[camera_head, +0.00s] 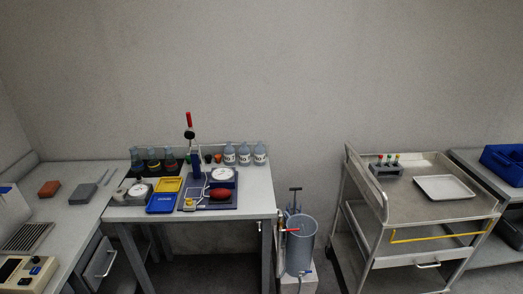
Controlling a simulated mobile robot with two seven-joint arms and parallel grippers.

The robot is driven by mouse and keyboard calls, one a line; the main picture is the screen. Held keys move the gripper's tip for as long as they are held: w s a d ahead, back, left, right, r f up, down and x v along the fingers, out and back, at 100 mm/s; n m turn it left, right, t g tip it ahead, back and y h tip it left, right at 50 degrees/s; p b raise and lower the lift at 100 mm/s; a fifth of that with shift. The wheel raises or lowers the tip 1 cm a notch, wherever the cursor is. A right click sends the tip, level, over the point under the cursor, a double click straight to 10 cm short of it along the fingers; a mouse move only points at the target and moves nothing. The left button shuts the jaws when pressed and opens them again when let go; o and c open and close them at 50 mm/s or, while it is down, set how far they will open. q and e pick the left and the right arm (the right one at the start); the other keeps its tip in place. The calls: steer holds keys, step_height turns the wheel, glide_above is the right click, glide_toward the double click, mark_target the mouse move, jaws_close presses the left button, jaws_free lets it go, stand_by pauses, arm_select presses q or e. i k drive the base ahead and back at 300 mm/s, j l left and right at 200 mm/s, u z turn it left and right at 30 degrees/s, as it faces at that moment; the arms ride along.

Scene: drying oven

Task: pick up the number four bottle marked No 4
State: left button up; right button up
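Three clear bottles with white labels stand in a row at the back right of the middle table: a left bottle (229,155), a middle bottle (244,155) and a right bottle (260,154). The label print is too small to read, so I cannot tell which one is No 4. Neither of my grippers is in view.
Flasks with coloured bands (154,162), a yellow tray (168,184), a blue tray (160,203) and a dial apparatus with a red bulb (220,195) crowd the middle table (257,199). A metal cylinder (300,245) stands right of it. A trolley (420,208) is further right.

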mark_target(259, 151)
steer(key=i+l, duration=0.75)
steer(key=l, duration=0.15)
steer(key=j+u, duration=0.05)
